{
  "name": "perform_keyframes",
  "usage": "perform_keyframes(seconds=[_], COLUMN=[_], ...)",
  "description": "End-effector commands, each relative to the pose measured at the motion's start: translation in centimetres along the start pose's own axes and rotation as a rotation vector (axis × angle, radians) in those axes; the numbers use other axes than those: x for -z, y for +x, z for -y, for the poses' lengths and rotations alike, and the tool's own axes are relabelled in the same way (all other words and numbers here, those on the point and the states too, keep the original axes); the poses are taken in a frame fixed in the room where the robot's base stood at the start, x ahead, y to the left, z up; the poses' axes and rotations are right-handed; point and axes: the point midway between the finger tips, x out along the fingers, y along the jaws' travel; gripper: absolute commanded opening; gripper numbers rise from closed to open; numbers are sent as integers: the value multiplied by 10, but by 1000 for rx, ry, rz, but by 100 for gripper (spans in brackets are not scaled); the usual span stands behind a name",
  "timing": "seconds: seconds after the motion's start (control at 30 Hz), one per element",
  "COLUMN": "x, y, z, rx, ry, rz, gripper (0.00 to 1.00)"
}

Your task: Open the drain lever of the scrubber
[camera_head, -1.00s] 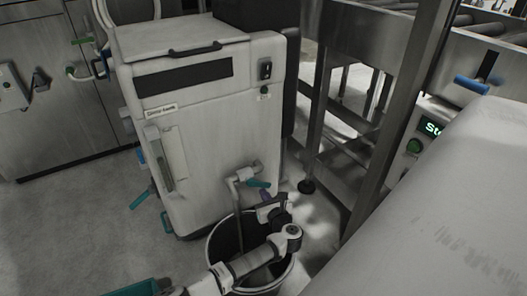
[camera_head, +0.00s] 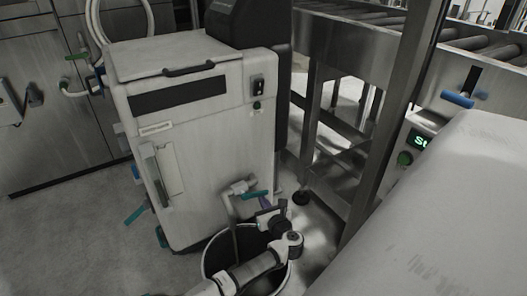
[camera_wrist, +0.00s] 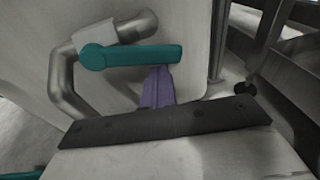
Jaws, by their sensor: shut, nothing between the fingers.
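The scrubber (camera_head: 205,150) is a white cabinet with a bent metal drain pipe low on its front. The teal drain lever (camera_head: 255,194) sits on that pipe. In the wrist view the lever (camera_wrist: 130,56) points right from its pivot, roughly level. My gripper (camera_head: 265,203) is just below the lever's free end. Its purple fingers (camera_wrist: 158,88) are shut with nothing between them. Their tips reach up to the lever's lower edge; they look in contact with it, but a small gap cannot be ruled out.
A dark bucket (camera_head: 207,262) stands on the floor under the pipe, beneath my arm. A metal frame with rollers (camera_head: 345,40) stands at the right. Another teal handle (camera_head: 135,214) sticks out at the scrubber's lower left. Open floor (camera_head: 70,215) lies left.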

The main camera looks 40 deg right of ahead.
Motion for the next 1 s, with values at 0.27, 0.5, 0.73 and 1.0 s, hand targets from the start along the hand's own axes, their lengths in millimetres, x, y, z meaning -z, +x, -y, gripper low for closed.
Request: perform_keyframes(seconds=[0.27, 0.5, 0.73, 1.0], x=[-10, -19, -15, -11], y=[-1, -2, -1, 0], z=[3, 7, 9, 10], rx=[0, 1, 0, -1], ry=[-1, 0, 0, 0], rz=[1, 1, 0, 0], gripper=[0, 0, 0, 0])
